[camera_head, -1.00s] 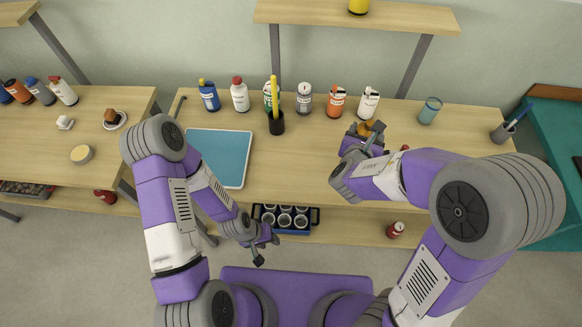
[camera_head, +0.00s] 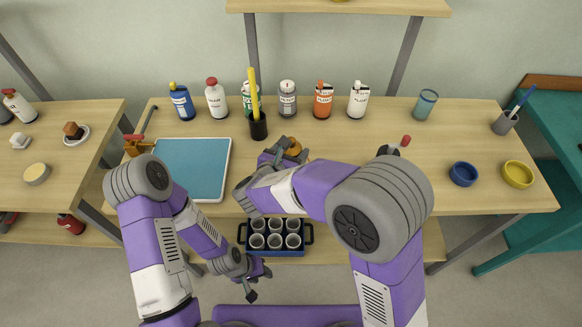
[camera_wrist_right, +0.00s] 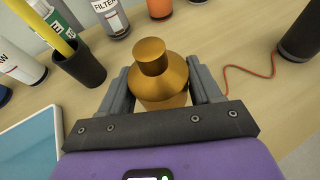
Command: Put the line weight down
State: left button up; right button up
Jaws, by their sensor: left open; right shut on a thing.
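The line weight, a brass piece with a narrower knob on top, shows in the wrist view (camera_wrist_right: 158,75) between the two grey fingers of my right gripper (camera_wrist_right: 160,95). In the head view the brass weight (camera_head: 296,146) is at my right gripper (camera_head: 284,150), over the middle of the wooden bench (camera_head: 340,145). My right gripper is shut on the weight. Whether the weight's base touches the bench is hidden. My left gripper (camera_head: 258,278) is open and empty, low in front of the bench, near the cup rack.
A black holder (camera_head: 258,127) with a yellow stick and several bottles stand behind the weight. A blue tray (camera_head: 195,168) lies to the left. A red line (camera_wrist_right: 250,70) lies on the bench. Blue (camera_head: 463,174) and yellow (camera_head: 518,174) bowls stand right. A cup rack (camera_head: 276,253) sits below.

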notch_tip(320, 180, down, 5)
jog(key=shift+f+b, duration=0.1)
jog(key=shift+b, duration=0.9)
jog(key=shift+f, duration=0.1)
jog(key=o, duration=1.3)
jog(key=shift+r, duration=0.3)
jog(key=p+v, duration=0.3)
jog(key=v, duration=0.9)
jog(key=shift+f, duration=0.1)
